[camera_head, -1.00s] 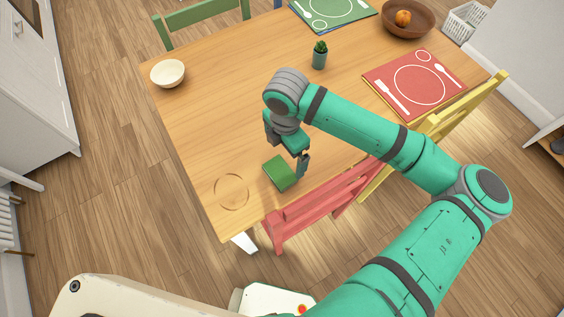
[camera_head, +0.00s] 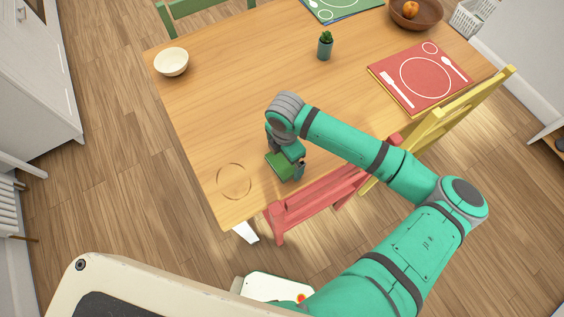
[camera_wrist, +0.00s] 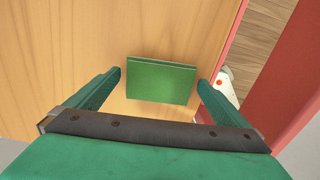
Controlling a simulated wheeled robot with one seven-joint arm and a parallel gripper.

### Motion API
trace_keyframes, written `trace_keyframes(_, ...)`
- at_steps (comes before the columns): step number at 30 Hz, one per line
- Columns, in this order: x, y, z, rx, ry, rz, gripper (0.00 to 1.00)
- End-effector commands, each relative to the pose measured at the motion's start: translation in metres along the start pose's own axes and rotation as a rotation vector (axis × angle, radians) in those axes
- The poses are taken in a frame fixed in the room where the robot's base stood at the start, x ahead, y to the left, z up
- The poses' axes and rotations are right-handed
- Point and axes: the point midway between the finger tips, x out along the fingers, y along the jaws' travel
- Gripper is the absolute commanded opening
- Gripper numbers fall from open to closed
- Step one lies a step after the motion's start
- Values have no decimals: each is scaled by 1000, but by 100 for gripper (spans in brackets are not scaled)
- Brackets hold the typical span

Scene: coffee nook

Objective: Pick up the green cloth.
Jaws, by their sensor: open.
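The green cloth (camera_head: 281,168) is a small folded rectangle lying flat on the wooden table near its front edge. In the wrist view the cloth (camera_wrist: 161,82) lies between and just beyond the two fingertips, and neither finger clearly touches it. My gripper (camera_head: 287,163) is open and low above the cloth, pointing down. In the wrist view my gripper (camera_wrist: 159,80) has a finger on either side of the cloth. In the head view, my gripper partly hides the cloth.
A red chair (camera_head: 318,203) stands close against the table edge beside my gripper, with a yellow chair (camera_head: 437,122) further right. A ring mark (camera_head: 234,166) is on the table to the left. A white bowl (camera_head: 171,62), a cactus pot (camera_head: 325,48) and a red placemat (camera_head: 404,91) are farther off.

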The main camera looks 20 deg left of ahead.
Motion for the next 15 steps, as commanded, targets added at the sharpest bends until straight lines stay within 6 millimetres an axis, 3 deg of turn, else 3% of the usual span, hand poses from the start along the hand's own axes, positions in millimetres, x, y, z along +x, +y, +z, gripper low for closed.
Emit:
trace_keyframes(8, 8, 0, -1, -2, 0, 0, 100)
trace_keyframes(13, 8, 0, -1, -1, 0, 0, 64)
trace_keyframes(15, 8, 0, -1, -1, 0, 0, 64)
